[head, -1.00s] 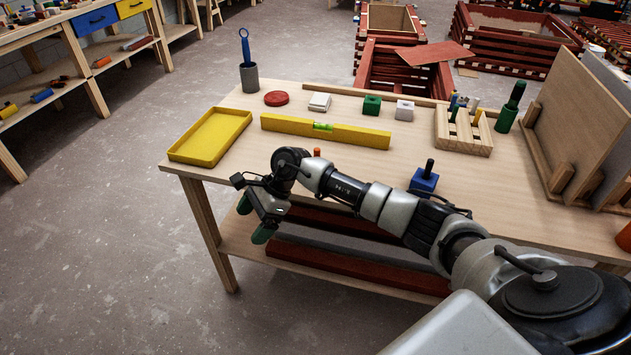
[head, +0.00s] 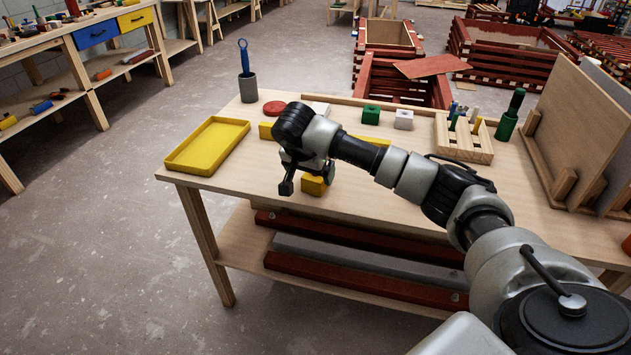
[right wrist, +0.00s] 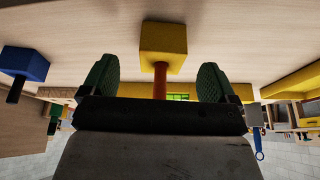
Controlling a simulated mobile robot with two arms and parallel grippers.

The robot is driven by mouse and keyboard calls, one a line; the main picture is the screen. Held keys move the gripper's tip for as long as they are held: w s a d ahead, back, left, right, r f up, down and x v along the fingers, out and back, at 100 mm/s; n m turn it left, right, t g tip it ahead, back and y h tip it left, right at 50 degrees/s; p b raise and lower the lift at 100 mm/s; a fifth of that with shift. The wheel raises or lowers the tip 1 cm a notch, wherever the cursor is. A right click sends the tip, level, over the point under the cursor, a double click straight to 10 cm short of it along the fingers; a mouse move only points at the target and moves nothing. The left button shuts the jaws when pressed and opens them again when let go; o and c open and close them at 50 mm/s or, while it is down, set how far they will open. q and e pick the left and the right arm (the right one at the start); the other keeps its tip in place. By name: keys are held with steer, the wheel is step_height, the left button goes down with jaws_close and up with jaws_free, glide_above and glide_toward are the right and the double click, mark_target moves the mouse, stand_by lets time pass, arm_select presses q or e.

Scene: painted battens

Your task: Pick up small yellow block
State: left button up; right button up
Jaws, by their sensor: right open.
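The small yellow block (head: 314,186) stands on the workbench near its front edge, partly hidden by my right gripper (head: 306,179). In the right wrist view the yellow block (right wrist: 164,38) shows with an orange peg (right wrist: 160,80) on it. My right gripper (right wrist: 157,76) is open there, with one green finger pad on each side of the peg and a gap on both sides. The pads touch neither the peg nor the block. My left gripper is not in view.
A blue block with a dark peg (right wrist: 24,63) stands to one side. Behind my arm lies the yellow spirit level (head: 372,140). The yellow tray (head: 170,160) is at the bench's left; the slotted wooden rack (head: 465,152) is at right.

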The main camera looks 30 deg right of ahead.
mark_target(312, 178)
steer(key=x, duration=0.4)
steer(key=shift+w, duration=0.2)
steer(key=shift+a, duration=0.1)
steer(key=c, duration=1)
steer(key=shift+r, duration=0.1)
steer(key=shift+r, duration=0.75)
step_height(312, 178, up, 3)
steer(key=shift+f, duration=0.15)
steer(key=s+d+r, duration=0.6)
steer(key=s, duration=0.3)
steer(key=shift+s+d+r, duration=0.25)
steer(key=shift+s+r, duration=0.1)
steer(key=shift+s, duration=0.05)
